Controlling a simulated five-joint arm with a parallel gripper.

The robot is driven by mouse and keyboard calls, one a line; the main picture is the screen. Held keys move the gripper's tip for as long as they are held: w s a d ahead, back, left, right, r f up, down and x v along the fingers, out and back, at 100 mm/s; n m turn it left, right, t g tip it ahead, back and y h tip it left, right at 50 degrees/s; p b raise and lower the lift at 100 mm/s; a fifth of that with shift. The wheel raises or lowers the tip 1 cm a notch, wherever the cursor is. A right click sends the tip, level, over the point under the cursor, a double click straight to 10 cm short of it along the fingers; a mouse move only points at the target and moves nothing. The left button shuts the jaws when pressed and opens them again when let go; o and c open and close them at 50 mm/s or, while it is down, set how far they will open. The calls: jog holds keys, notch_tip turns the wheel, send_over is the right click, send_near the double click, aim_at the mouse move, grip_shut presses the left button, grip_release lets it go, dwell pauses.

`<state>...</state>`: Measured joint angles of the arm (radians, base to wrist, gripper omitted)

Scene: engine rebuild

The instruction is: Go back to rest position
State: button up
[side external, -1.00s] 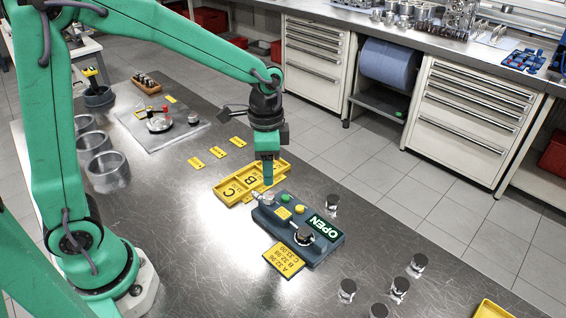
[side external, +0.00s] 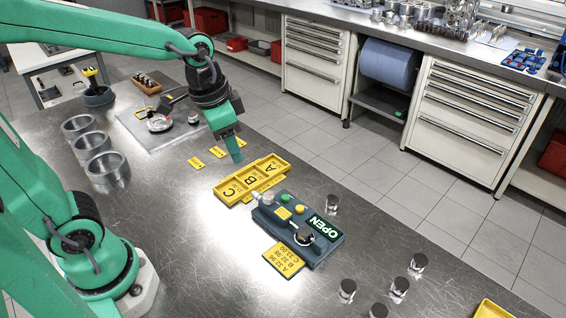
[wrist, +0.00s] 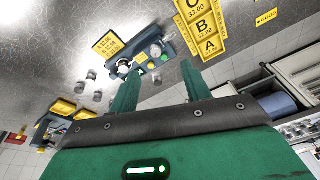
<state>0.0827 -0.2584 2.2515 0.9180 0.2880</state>
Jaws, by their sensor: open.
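My gripper (side external: 238,152) hangs over the steel table in the side view, tilted, with its tips left of and above the yellow A/B/C tray (side external: 228,191). In the wrist view my gripper (wrist: 160,85) shows two green fingers spread apart with nothing between them. The tray also shows in the wrist view (wrist: 186,51), beyond the right finger, with its lettered compartments. The dark gauge station (side external: 325,248) with a lit OPEN display lies in front of the tray, apart from my gripper.
Metal cylinders (side external: 347,290) stand at the table's front right. Metal rings (side external: 107,170) stand at left. A mat (side external: 165,133) with small parts lies behind my gripper. A yellow limits card (side external: 284,259) lies beside the station.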

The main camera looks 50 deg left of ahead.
jog(key=s+a+r+n+t, duration=0.2)
jog(key=s+r+n+t, duration=0.1)
jog(key=s, duration=0.5)
jog(key=shift+s+a+n, duration=0.2)
jog(key=shift+a+n, duration=0.1)
jog(key=shift+n, duration=0.3)
jog(key=o, duration=1.1)
jog(key=shift+w+d+r, duration=0.15)
jog(key=shift+w, duration=0.05)
jog(key=shift+o, duration=0.2)
jog(key=shift+w+d+r+m, duration=0.15)
jog(key=shift+w+m, duration=0.15)
jog(key=shift+m, duration=0.2)
jog(key=w+d+f+m+g, duration=0.2)
jog(key=w+d+m, duration=0.5)
jog(key=d+m, duration=0.1)
jog(key=w+d+f+m+g, duration=0.3)
jog(key=w+d+m, duration=0.4)
jog(key=d+m, duration=0.2)
jog(key=shift+w+g, duration=0.15)
jog(key=shift+g, duration=0.15)
